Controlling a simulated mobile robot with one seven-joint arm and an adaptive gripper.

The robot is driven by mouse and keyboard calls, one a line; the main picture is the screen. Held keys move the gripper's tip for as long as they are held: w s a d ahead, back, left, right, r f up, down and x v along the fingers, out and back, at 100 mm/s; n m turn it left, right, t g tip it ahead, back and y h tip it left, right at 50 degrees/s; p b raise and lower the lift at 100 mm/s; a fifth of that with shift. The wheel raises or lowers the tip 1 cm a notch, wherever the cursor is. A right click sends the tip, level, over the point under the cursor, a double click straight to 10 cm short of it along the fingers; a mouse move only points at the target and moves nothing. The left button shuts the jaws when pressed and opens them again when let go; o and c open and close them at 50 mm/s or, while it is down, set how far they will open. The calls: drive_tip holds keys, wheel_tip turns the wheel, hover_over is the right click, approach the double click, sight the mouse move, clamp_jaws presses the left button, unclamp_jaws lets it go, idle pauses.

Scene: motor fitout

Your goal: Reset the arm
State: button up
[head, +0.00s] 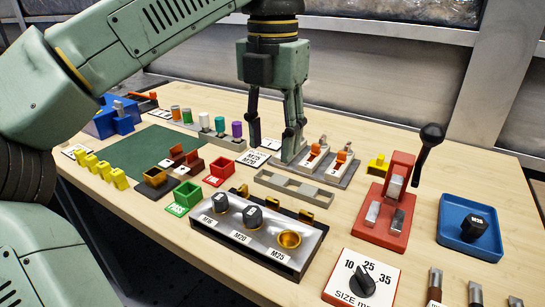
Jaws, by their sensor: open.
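My gripper (272,118) hangs pointing down over the back middle of the wooden table, at the end of my green arm. Its two dark-tipped fingers stand apart, and I see nothing between them. The fingers are close to a grey block (318,163) with orange-topped pieces and a small white label. I cannot tell whether a finger touches anything there.
A metal panel (256,236) with M16, M20 and M25 fittings stands at the front. A red lever press (386,218), a blue tray (449,240) and a size dial (345,293) are on the right. Small bins, yellow pieces and a green mat (150,148) are on the left.

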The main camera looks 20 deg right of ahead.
drive_tip(key=shift+r, duration=0.3)
